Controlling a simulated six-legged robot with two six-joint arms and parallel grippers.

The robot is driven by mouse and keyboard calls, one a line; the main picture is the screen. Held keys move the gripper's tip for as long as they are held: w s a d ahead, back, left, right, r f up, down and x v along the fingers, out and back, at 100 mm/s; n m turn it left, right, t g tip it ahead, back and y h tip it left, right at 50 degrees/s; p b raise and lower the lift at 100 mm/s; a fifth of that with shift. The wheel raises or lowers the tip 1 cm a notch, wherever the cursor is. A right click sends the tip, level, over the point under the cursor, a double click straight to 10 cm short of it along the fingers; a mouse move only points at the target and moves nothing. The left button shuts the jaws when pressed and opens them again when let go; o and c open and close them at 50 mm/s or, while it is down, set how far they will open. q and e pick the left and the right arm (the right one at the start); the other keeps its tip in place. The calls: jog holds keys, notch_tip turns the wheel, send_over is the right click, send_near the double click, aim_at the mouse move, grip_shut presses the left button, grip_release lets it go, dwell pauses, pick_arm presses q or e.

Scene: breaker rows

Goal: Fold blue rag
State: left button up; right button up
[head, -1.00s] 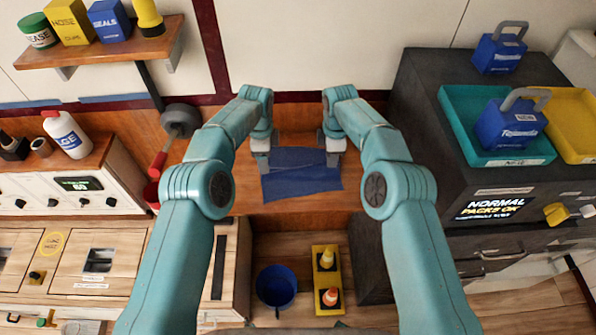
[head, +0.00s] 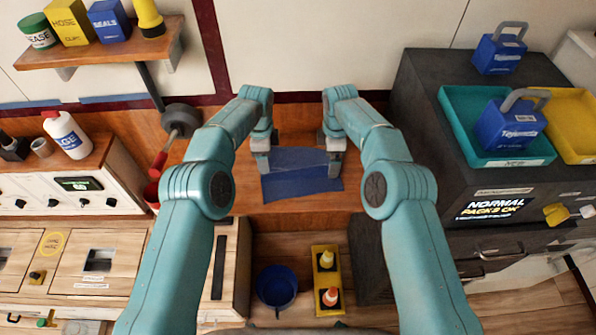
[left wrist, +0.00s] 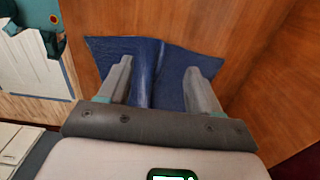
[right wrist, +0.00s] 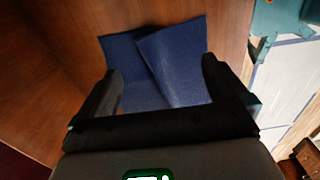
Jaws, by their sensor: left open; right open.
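The blue rag (head: 300,184) lies on the brown wooden bench between my two grippers. Its far part (head: 298,157) looks turned over onto the rest, with a crease across it. My left gripper (head: 262,160) is at the rag's left edge, open; in the left wrist view its fingers (left wrist: 160,85) stand on either side of a raised fold of the rag (left wrist: 146,70). My right gripper (head: 334,158) is at the rag's right edge, open; in the right wrist view its fingers (right wrist: 160,85) are spread with the overlapping rag layers (right wrist: 172,65) between them.
A red-handled tool (head: 170,140) leans at the left of the bench. A blue bucket (head: 276,287) and a yellow tray with small cones (head: 327,280) are below the bench front. A dark cabinet with a teal tray (head: 468,130) stands at right.

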notch_tip(320, 180, up, 5)
jog(key=p, duration=0.2)
jog(key=shift+r+p, duration=0.15)
jog(key=shift+p, duration=0.2)
